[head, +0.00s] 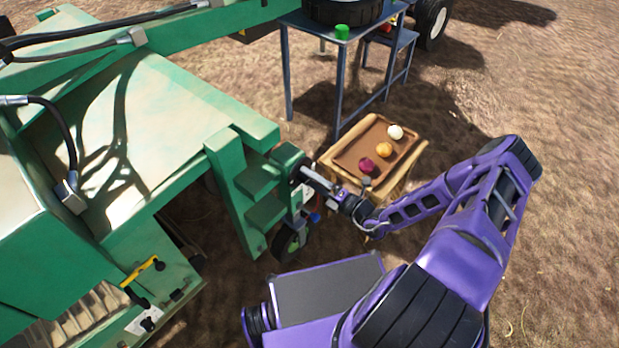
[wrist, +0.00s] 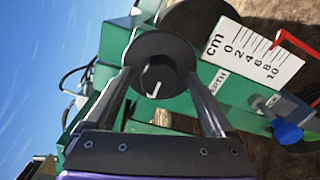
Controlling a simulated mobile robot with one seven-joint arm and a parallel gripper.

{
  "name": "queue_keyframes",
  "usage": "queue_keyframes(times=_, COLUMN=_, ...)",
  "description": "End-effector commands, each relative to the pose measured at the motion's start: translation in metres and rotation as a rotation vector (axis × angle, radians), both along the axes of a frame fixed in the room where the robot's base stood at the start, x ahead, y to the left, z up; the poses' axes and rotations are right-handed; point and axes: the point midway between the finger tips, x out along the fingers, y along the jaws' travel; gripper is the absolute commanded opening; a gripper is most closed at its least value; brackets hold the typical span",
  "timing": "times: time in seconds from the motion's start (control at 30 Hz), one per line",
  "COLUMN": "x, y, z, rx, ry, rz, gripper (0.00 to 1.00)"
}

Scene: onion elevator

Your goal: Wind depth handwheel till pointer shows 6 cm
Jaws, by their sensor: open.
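The black round handwheel (wrist: 163,48) is near the top centre of the wrist view, with a dark hub bearing a white mark. In the head view it (head: 297,168) sits on the green machine's side, partly hidden. My gripper (wrist: 161,76) is open, one finger on each side of the hub, fingertips at the disc's lower edge; I cannot tell whether they touch it. It also shows in the head view (head: 315,181). The white cm scale (wrist: 250,52) is right of the wheel, marked 0 to 10. The red pointer (wrist: 293,40) has its tip near the 6 mark; the exact reading is unclear.
A blue knob (wrist: 287,132) sits below the scale. The green machine (head: 160,130) fills the left. A wooden crate (head: 345,177) with several onions stands just beyond my gripper. A blue-grey table (head: 340,85) stands at the back. Bare soil is open at right.

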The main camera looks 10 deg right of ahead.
Motion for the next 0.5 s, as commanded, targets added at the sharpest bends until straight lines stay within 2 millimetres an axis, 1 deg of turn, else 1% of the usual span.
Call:
queue_keyframes(times=0.17, x=-0.027, y=-0.022, z=0.001, rx=-0.001, ry=0.002, rz=-0.004, gripper=0.88)
queue_keyframes(times=0.5, x=-0.095, y=-0.07, z=0.001, rx=-0.002, ry=0.003, rz=-0.003, gripper=0.88)
